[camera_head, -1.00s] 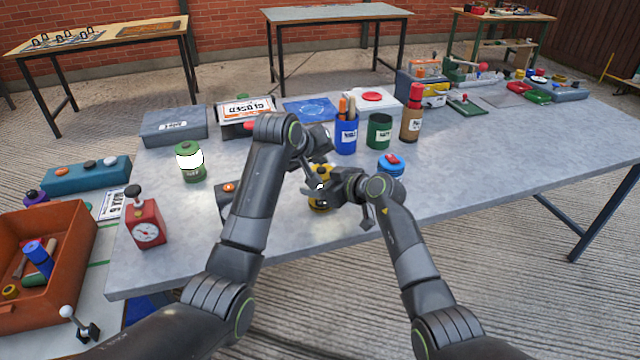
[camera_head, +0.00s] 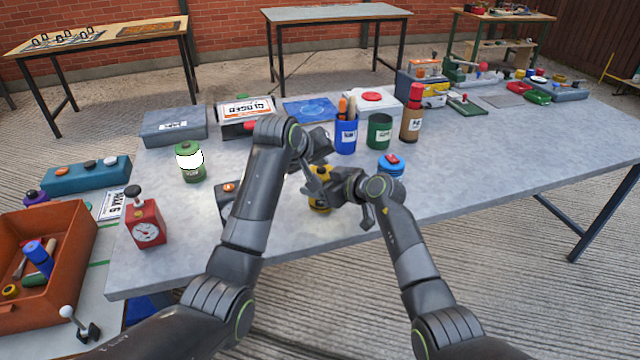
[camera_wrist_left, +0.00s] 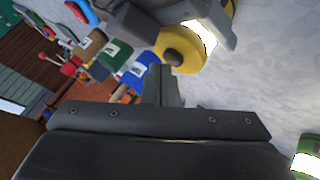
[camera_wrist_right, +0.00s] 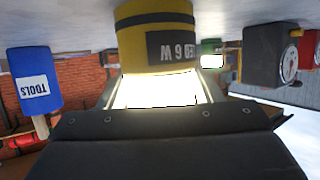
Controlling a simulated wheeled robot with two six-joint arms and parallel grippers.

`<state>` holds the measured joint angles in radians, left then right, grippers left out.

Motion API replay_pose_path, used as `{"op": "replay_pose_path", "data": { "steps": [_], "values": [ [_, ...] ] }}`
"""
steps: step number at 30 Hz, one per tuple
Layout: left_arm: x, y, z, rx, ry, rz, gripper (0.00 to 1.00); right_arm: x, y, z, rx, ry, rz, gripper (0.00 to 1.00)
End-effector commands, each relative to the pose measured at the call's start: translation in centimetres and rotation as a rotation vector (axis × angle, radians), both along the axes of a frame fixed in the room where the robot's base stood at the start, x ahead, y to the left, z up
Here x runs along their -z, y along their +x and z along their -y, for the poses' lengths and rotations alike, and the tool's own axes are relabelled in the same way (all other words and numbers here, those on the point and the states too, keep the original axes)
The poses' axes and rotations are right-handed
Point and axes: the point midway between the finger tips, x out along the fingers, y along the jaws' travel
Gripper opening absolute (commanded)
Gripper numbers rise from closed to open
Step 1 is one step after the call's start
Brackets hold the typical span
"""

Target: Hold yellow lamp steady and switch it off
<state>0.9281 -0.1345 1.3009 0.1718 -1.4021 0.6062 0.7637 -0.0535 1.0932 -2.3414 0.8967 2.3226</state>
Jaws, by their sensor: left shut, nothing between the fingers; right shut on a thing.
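The yellow lamp (camera_head: 320,203) stands on the grey table, mostly hidden behind my grippers in the head view. In the right wrist view the lamp (camera_wrist_right: 157,40) has a dark label and a bright white glowing band. My right gripper (camera_head: 338,193) is shut around that band. In the left wrist view the lamp's yellow top (camera_wrist_left: 186,48) carries a small dark button (camera_wrist_left: 173,58). My left gripper (camera_wrist_left: 169,75) is shut and empty, its tips right at the button. I cannot tell whether they touch or press it.
A blue tools cup (camera_head: 346,137), a blue button device (camera_head: 391,165) and a green lit lamp (camera_head: 190,162) stand around the lamp. A red gauge box (camera_head: 146,224) is at the left. The table's front right is clear.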

Motion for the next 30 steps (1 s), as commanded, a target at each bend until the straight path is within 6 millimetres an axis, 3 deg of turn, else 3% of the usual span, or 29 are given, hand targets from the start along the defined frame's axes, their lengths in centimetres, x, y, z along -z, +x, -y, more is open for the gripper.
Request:
{"op": "replay_pose_path", "data": {
  "steps": [20, 30],
  "values": [
    [0.5, 0.0, 0.0, 0.0, 0.001, -0.001, 0.0, 0.0, 0.0, 0.0, 0.0, -0.001, -0.001, 0.25],
    [-0.5, 0.0, 0.0, 0.0, 0.001, -0.001, 0.0, 0.0, 0.0, 0.0, 0.0, -0.001, -0.001, 0.25]
  ]
}}
